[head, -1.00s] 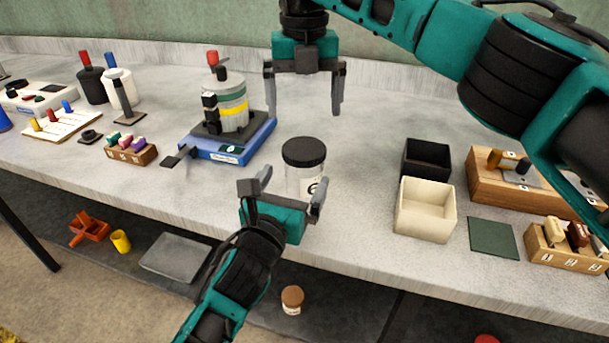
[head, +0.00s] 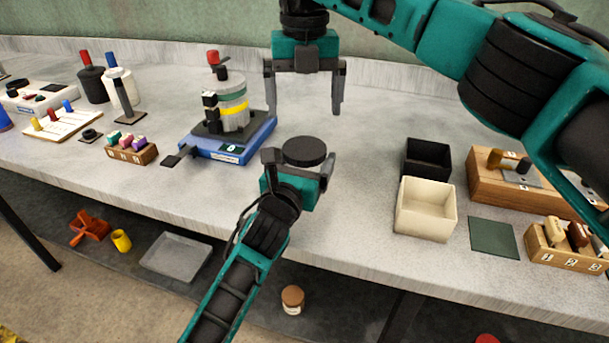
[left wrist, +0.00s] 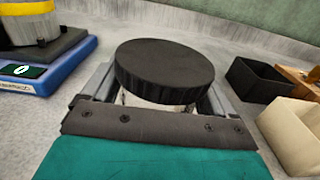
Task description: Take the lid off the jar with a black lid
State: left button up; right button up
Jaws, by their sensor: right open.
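The jar's black lid (head: 304,151) is on top of the jar, which stands upright on the grey table. In the left wrist view the ribbed lid (left wrist: 165,68) fills the middle, with a thin strip of the clear jar (left wrist: 158,102) below it. My left gripper (head: 299,170) is low at the jar, one finger on each side, below the lid's top. Its fingers look spread wider than the glass; contact is not clear. The jar's body is mostly hidden behind the gripper. My right gripper (head: 303,95) is open and empty, pointing down behind the jar.
A blue-based device (head: 228,140) stands left of the jar. To the right are a black box (head: 427,158), a cream box (head: 425,212) and wooden blocks (head: 490,195). A small brown-lidded jar (head: 292,299) is on the lower shelf. The table between jar and boxes is clear.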

aim_at(304, 147)
pick_arm(q)
jog(key=c, duration=1.4)
grip_shut()
pick_arm(e)
jog(key=shift+m, duration=0.5)
jog(key=m, duration=1.2)
jog(key=shift+f+m, duration=0.3)
jog(key=shift+f, duration=3.7)
